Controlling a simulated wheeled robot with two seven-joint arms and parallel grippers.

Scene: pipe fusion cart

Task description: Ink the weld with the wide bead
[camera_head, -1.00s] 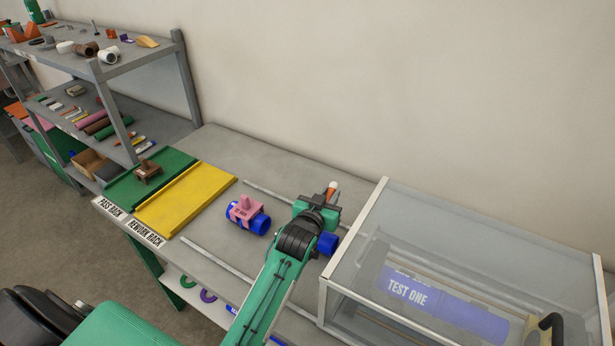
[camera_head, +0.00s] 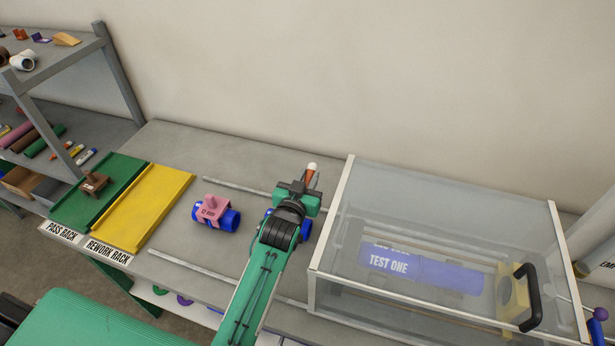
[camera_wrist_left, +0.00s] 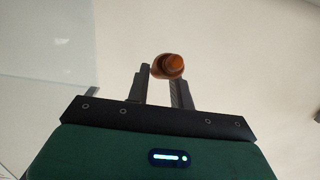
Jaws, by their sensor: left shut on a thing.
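My left gripper (camera_head: 307,185) is shut on an orange marker (camera_head: 310,177) with a white end, held above the bench and pointing up. In the left wrist view the marker's round orange end (camera_wrist_left: 170,66) shows between the two fingers (camera_wrist_left: 162,84). A short blue pipe (camera_head: 230,220) with a pink clamp-like piece (camera_head: 212,208) around it lies on the bench left of the gripper. Another blue pipe part (camera_head: 305,230) shows beside my left arm, mostly hidden by it. I cannot make out the weld beads at this size. My right gripper is not in view.
A clear box (camera_head: 450,215) on the right covers a blue pipe labelled TEST ONE (camera_head: 420,270). The green pass rack (camera_head: 115,180) holds a brown piece (camera_head: 94,183). The yellow rework rack (camera_head: 150,205) is empty. Thin rails (camera_head: 190,267) lie on the bench.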

